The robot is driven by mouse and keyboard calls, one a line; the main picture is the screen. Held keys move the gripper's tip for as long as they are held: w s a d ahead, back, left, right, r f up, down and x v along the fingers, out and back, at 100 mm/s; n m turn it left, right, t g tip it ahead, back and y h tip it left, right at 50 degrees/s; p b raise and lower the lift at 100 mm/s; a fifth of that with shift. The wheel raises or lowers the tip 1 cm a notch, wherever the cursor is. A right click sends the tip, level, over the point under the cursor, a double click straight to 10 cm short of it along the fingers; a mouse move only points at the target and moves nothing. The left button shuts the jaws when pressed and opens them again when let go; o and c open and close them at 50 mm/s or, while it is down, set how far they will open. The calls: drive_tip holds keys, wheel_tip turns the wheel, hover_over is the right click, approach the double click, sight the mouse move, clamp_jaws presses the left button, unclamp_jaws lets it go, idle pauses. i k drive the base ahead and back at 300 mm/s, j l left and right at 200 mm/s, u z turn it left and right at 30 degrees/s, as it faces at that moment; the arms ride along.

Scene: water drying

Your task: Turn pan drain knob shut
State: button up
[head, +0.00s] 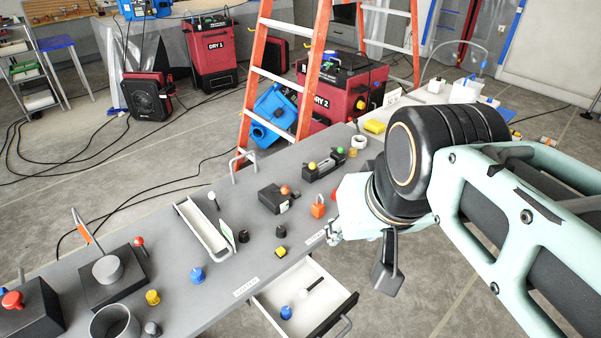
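My arm comes in from the right over the grey bench (215,285), and my gripper (333,228) is at its end, above the bench's right edge near the open drawer. Its fingers are small and partly hidden, so I cannot tell if they are open or shut. A long white tray (203,228), possibly the pan, lies on the bench left of my gripper. No knob is clearly marked as the pan drain knob. Small knob-like pieces stand on the bench: a blue one (197,275), a yellow one (152,297), a red one (139,241) and several black ones.
An open drawer (346,308) juts out below my gripper, with a blue piece (286,312) inside. An orange padlock-like piece (318,208) and a black block (273,199) are on the bench. Behind stand an orange ladder (311,75) and red dryers (214,55). Cables cross the floor.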

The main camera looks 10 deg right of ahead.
sight(287, 314)
drive_tip(key=j+u, duration=0.15)
drive_tip(key=j, duration=0.3)
drive_tip(key=l+u, duration=0.3)
drive_tip(key=j+u, duration=0.3)
drive_tip(key=l+z, duration=0.2)
drive_tip(key=l, duration=0.25)
